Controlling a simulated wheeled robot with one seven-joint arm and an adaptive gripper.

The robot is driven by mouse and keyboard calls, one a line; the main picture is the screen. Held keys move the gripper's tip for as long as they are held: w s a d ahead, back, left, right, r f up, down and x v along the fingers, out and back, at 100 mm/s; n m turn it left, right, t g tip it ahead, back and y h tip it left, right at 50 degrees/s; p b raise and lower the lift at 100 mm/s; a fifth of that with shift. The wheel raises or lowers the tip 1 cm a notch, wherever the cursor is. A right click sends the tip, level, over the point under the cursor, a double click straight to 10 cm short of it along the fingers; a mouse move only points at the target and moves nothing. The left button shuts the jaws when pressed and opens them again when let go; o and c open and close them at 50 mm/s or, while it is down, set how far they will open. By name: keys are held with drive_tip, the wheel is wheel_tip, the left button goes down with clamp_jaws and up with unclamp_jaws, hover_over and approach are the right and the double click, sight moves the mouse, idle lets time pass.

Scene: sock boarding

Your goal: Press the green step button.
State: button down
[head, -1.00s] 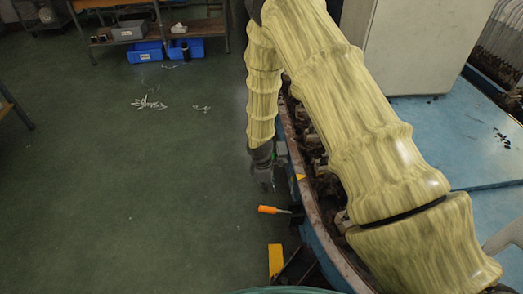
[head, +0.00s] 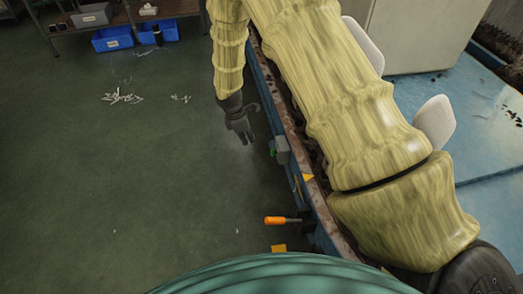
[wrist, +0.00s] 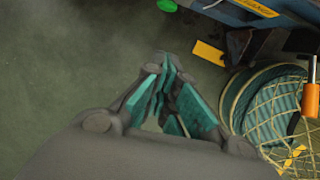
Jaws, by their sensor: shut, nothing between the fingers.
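The green step button (head: 273,152) sticks out from the left side of a small grey box (head: 282,150) on the edge of the blue machine. It also shows as a green disc at the top edge of the wrist view (wrist: 167,5). My gripper (head: 245,138) hangs over the floor to the left of the button, with a gap between them. In the wrist view its fingers (wrist: 168,62) are drawn together, with nothing held between them. The button is not covered by the gripper in the head view.
A lever with an orange handle (head: 275,220) juts from the machine nearer to me. A yellow plate (head: 278,248) lies just beyond my body. The machine's rusty rim (head: 290,110) runs beneath my arm. Open green floor (head: 130,190) lies to the left.

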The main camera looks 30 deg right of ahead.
sight(274, 153)
drive_tip(key=d+f, duration=0.6)
drive_tip(key=f, duration=0.5)
drive_tip(key=shift+s, duration=0.3)
drive_tip(key=shift+d, duration=0.1)
